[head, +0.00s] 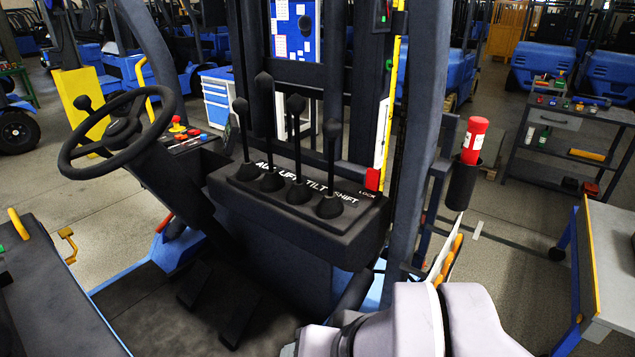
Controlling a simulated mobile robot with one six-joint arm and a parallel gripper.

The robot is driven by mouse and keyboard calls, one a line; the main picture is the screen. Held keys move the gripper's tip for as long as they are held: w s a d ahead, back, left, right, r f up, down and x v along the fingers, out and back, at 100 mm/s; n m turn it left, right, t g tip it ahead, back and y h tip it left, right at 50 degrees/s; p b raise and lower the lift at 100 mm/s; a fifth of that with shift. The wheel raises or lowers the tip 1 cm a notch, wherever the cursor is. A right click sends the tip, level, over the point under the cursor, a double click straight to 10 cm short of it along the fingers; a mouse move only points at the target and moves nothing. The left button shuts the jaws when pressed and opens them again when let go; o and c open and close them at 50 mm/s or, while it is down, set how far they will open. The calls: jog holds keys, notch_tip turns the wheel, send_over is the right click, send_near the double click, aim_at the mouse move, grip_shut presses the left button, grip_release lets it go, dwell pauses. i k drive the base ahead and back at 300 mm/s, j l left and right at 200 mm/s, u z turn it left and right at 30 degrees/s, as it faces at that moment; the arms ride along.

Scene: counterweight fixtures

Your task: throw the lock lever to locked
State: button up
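The lever console (290,215) of a forklift cab stands in the middle of the head view. Black levers with dark knobs rise from it in a row, above labels reading AUX, LIFT, TILT and SHIFT. The SHIFT lever (331,160) is the rightmost of these and stands about upright. A LOCK label (367,195) is at the console's right end. A small red piece (373,179) sits just above that label, at the foot of a white and yellow strip; I cannot tell whether it is the lock lever. Pale links of my arm show at the bottom right; my gripper is not visible.
A steering wheel (120,125) is left of the console. A dark post (420,110) stands right of it, with a red cylinder (474,140) in a black holder beyond. A table (608,245) is at the right edge. Floor shows between the post and the table.

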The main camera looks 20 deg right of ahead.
aim_at(373, 176)
jog(key=l+z, duration=0.1)
jog(key=z, duration=0.3)
jog(key=l+z, duration=0.1)
jog(key=z, duration=0.3)
jog(key=i+l+z, duration=0.1)
jog(key=z, duration=0.7)
jog(key=i+l+u, duration=0.1)
jog(key=i+u, duration=0.2)
jog(key=i+l+u, duration=0.2)
jog(key=u, duration=0.15)
